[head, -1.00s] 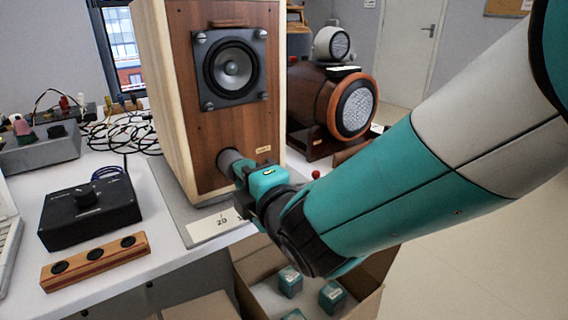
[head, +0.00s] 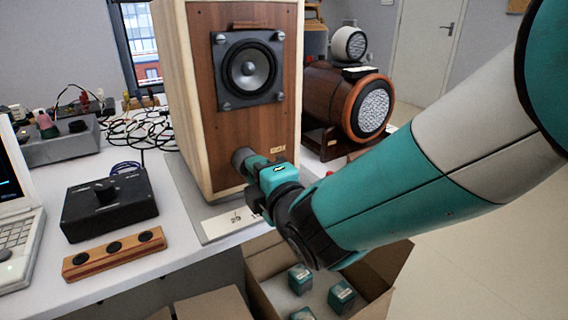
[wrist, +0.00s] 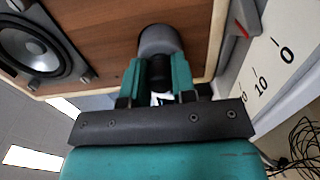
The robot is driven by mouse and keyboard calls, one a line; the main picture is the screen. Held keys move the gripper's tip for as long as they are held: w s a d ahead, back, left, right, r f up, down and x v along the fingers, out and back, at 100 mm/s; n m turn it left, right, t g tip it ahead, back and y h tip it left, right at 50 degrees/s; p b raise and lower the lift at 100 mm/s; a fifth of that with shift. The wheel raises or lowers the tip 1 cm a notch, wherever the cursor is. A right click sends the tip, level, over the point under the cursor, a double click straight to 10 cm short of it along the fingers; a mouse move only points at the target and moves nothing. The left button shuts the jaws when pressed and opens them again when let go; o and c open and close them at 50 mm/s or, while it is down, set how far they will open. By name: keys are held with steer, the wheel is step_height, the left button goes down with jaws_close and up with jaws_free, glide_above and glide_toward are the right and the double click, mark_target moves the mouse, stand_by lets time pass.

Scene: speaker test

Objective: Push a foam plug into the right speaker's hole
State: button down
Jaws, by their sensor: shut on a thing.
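A tall wooden box speaker (head: 222,130) with a pale side and a dark round driver (head: 250,68) stands on the bench. My gripper (head: 256,169) is at its lower front, shut on a grey foam plug (head: 242,157). In the wrist view, the gripper's two teal fingers (wrist: 158,72) close on the near end of the plug (wrist: 160,40). The plug's far end meets the wooden front panel, below the driver. The hole is hidden behind the plug, and I cannot tell how deep the plug sits.
A black box with a knob (head: 109,207) and a wooden strip with dark round spots (head: 85,263) lie left on the bench, near a laptop (head: 20,215). A barrel-shaped speaker (head: 330,90) stands right. An open carton (head: 265,262) with teal boxes is below my arm.

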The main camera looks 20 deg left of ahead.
steer(key=shift+p+x, duration=0.55)
steer(key=shift+x, duration=0.5)
stand_by(0.4)
steer(key=c, duration=0.8)
jaws_free()
steer(key=shift+c, duration=0.2)
